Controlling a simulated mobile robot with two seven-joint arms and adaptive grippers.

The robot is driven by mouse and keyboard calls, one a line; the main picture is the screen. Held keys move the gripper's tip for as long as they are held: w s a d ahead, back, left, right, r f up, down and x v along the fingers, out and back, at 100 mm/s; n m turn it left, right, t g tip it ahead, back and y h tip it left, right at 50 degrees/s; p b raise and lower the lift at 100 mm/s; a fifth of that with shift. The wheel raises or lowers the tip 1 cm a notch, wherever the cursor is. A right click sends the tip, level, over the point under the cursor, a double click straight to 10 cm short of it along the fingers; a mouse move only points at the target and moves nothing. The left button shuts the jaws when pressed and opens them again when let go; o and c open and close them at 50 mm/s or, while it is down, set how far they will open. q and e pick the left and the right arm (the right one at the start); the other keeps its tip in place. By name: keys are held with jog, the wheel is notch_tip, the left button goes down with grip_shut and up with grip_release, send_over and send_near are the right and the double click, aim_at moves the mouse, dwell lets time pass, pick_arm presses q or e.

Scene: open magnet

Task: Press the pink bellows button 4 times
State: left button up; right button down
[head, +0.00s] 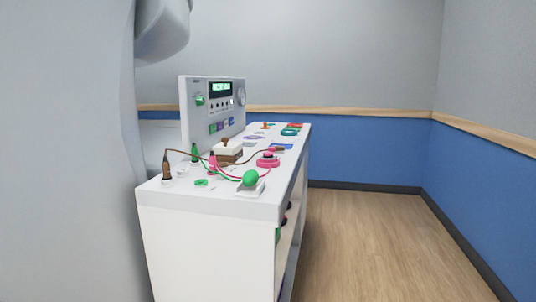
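A pink round piece with a dark middle (268,160) sits on the white cart top, toward its right edge. A pink upright piece (212,163) stands further left on the same top, with thin pink and green tubes or cords near it. I cannot tell for sure which pink piece is the bellows button. A grey console (212,112) with a lit display, a green knob and small coloured buttons stands at the cart's left side; its details are too small to read. Neither gripper shows in the head view.
The white cart (205,240) also carries a green bulb (250,177), a brown upright piece (167,170), a brown-and-white block (228,150) and several small flat items. A large pale grey body (65,150) fills the left. Open wood floor (375,240) lies right of the cart.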

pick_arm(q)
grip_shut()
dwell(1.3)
